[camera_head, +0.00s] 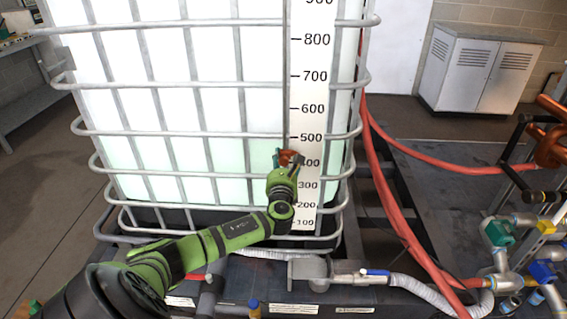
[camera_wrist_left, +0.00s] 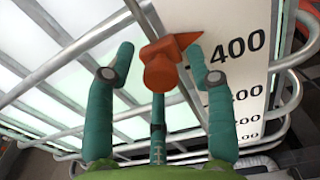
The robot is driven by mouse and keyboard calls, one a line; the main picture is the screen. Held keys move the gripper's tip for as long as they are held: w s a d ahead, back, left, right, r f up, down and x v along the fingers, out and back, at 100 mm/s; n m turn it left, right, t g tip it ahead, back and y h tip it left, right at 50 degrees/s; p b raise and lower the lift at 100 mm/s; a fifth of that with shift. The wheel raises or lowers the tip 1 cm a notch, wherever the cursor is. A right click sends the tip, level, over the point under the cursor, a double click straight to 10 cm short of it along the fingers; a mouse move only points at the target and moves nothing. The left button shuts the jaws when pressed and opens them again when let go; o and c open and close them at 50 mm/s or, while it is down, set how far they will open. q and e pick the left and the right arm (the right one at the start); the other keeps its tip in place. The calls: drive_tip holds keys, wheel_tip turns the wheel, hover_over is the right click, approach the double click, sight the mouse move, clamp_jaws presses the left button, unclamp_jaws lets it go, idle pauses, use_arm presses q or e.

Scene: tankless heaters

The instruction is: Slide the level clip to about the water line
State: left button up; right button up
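The orange level clip (camera_head: 291,157) sits at the left edge of the white number scale (camera_head: 307,115), a little above the 400 mark. In the left wrist view the clip (camera_wrist_left: 163,68) has a pointed tip facing the scale near 400. The tank's (camera_head: 160,100) lower part looks pale green, with the faint water line near the 500 mark, above the clip. My left gripper (camera_head: 283,161) is at the clip. In the wrist view its teal fingers (camera_wrist_left: 160,76) stand apart on both sides of the clip, with a clear gap on the left. My right gripper is not in view.
Grey cage bars (camera_head: 220,84) cross in front of the tank close to my left gripper. Red hoses (camera_head: 385,190) run down right of the tank. Valves and pipes (camera_head: 510,255) stand at the lower right. A grey cabinet (camera_head: 475,72) is at the back.

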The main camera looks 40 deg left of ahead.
use_arm(q)
drive_tip(key=shift+d, duration=0.1)
drive_tip(key=shift+s+d, duration=0.15)
drive_tip(key=shift+s, duration=0.05)
drive_tip(key=v, duration=1.1)
drive_tip(key=shift+s, duration=0.2)
